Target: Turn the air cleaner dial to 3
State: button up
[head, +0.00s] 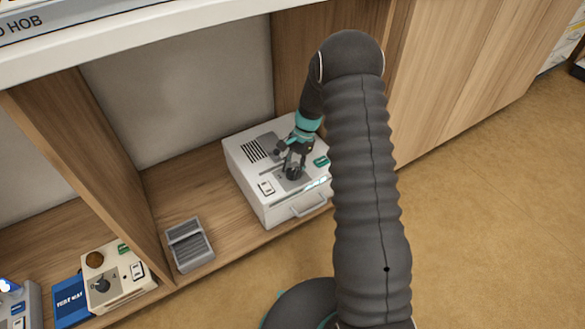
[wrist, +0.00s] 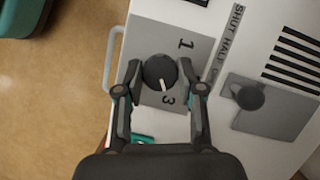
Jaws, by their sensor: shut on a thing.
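A white box unit (head: 247,178) with a dial stands on the wooden shelf; I take it as the air cleaner, though no name is readable. Its round dark dial (wrist: 157,69) sits on a grey plate (wrist: 150,35) with a printed 1 and 3 in the wrist view. The dial's white mark points toward the 3. My gripper (wrist: 160,68) is shut on the dial, one finger on each side. In the head view my gripper (head: 293,163) comes down on the dial from above, and my arm covers the unit's right end.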

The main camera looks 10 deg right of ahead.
jog(key=shift+m, duration=0.3)
dwell(0.4)
jog(key=o, duration=1.1)
jog(key=shift+o, duration=0.2)
jog(key=v, duration=1.2)
jog(key=shift+s+d, duration=0.1)
jog(key=shift+s, duration=0.05)
jog(key=shift+f, duration=0.1)
